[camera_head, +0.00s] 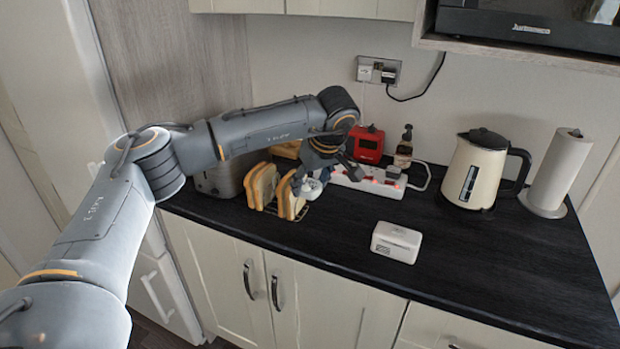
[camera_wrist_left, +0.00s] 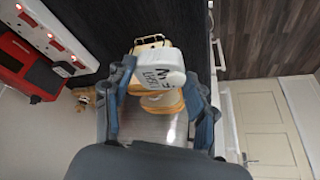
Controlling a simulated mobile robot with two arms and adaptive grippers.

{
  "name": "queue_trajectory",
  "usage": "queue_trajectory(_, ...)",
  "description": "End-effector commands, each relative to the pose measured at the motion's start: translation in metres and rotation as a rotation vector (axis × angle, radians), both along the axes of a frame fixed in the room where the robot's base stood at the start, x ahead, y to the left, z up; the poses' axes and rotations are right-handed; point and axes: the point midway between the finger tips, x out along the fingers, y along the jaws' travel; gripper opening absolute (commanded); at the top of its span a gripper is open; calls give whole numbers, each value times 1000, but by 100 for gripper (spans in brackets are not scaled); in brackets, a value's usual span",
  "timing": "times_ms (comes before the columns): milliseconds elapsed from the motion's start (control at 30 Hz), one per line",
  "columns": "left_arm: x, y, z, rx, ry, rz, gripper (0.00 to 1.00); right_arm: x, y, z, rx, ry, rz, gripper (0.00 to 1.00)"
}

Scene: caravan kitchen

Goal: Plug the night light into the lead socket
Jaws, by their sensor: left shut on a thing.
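My left gripper (camera_head: 311,183) is shut on the night light, a small rounded white piece (camera_head: 312,190) with dark print. In the left wrist view the night light (camera_wrist_left: 160,66) sits between the two fingers of the gripper (camera_wrist_left: 160,90). It is near the left end of the lead socket (camera_head: 362,184), a white strip with red lights along the back of the worktop. I cannot tell its height above the worktop. The lead socket also shows at the upper left of the left wrist view (camera_wrist_left: 58,27), apart from the night light. The gripper hides the strip's left end.
Bread slices (camera_head: 262,187) in a rack stand close left of the gripper. A toaster (camera_head: 214,182), red device (camera_head: 368,145) and brown bottle (camera_head: 403,150) stand nearby. A white box (camera_head: 396,243) lies in front. A kettle (camera_head: 474,172) and paper roll (camera_head: 558,172) stand right. The front-right worktop is clear.

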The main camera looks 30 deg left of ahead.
Motion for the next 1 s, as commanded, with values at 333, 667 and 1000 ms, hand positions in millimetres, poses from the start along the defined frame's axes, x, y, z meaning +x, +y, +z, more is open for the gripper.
queue_trajectory(333,-28,-14,-26,0,3,-135,25,6,0,0,-1,-6,-1,40)
queue_trajectory(667,-97,-50,-89,-1,10,-464,25,6,0,0,0,-8,-1,40)
queue_trajectory(1000,-181,-98,-167,1,7,-889,25,3,-1,0,-1,-3,-1,40)
